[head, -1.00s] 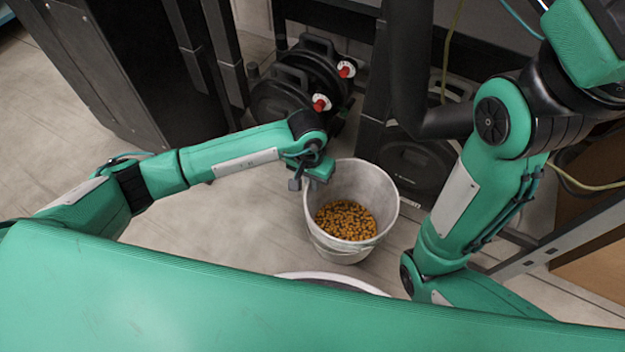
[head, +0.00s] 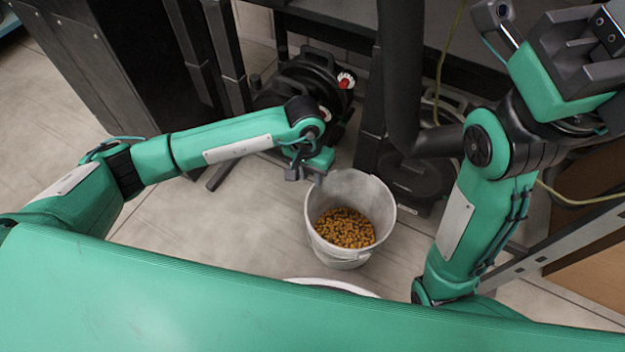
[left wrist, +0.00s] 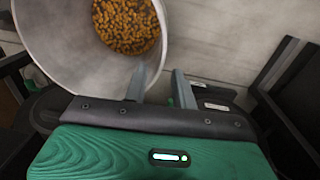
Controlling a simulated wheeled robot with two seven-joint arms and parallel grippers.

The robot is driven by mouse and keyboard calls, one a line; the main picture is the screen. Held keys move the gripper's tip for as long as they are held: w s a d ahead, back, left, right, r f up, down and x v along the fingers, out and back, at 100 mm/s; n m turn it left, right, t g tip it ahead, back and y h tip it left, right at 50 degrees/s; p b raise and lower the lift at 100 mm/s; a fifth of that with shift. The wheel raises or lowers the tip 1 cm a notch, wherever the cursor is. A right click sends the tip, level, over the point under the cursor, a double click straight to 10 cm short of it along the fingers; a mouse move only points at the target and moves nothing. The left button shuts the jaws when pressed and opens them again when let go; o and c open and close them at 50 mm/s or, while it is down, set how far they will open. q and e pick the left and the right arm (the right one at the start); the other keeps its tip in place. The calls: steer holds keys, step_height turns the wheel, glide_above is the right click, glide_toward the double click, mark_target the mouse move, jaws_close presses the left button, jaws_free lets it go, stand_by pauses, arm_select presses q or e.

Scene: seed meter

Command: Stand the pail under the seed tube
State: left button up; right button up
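The pail (head: 376,212) is pale grey and upright on the floor, with orange-brown seed (head: 345,228) in the bottom. My left gripper (head: 306,178) is at its far left rim. In the left wrist view the two fingers of this gripper (left wrist: 159,80) are apart; one overlaps the rim of the pail (left wrist: 75,55), and I cannot tell whether it is inside. My right gripper (head: 575,45) is high at the top right, close to the camera; its finger gap is unclear. A thick black pipe (head: 402,75) comes down behind the pail and bends right; I cannot tell whether this is the seed tube.
Black round units (head: 312,80) stand behind the pail, one with a red-and-white knob (head: 346,79). Another round black unit (head: 410,180) is right of the pail. A white-rimmed round thing (head: 335,285) is half hidden by my body. Floor left of the pail is clear.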

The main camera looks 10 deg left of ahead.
arm_select(q)
steer(key=shift+a+r+p, duration=0.15)
steer(key=shift+r+p, duration=0.45)
steer(key=shift+r, duration=1.55)
